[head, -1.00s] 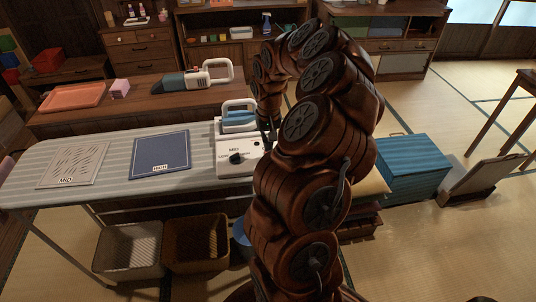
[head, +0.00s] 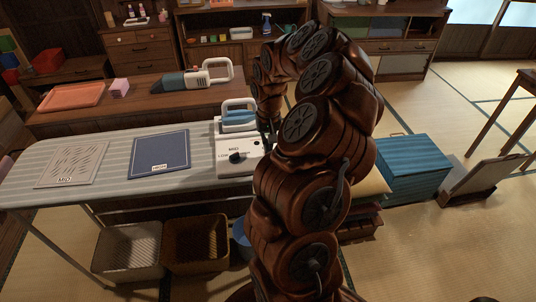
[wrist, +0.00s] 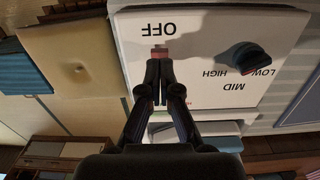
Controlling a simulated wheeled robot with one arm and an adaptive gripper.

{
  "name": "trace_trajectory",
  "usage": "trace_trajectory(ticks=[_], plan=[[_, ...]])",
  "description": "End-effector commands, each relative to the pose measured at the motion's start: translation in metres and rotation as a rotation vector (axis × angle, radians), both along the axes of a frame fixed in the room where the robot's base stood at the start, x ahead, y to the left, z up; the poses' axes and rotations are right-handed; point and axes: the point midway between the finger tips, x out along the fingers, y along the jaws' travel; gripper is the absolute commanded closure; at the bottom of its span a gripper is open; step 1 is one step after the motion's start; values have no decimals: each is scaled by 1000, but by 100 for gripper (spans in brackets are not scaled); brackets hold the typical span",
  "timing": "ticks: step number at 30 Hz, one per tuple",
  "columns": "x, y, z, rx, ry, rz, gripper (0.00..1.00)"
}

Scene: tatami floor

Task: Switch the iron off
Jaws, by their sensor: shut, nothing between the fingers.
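The iron (head: 239,118), white and blue with a looped handle, rests at the back of a white control base on the ironing board's right end. The base's front panel (head: 250,168) carries a dark round knob (head: 236,157). The knob's narrow end lies by LOW. My gripper (wrist: 160,55) is shut and empty, its tips over the panel just by the OFF print, to the side of the knob. Whether the tips touch the panel is unclear.
A grey patterned sheet marked MID (head: 72,165) and a dark blue cloth (head: 160,153) lie on the ironing board (head: 112,146). A low table behind holds a handheld vacuum (head: 195,79) and an orange tray (head: 72,97). A blue chest (head: 415,168) stands right of my arm.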

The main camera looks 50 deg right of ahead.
Motion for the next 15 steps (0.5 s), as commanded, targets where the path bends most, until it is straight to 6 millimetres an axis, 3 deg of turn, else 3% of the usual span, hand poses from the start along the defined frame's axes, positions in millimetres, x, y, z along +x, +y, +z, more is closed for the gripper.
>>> trace_trajectory(ticks=[15], plan=[[0, 0, -7, 0, 0, 0, 100]])
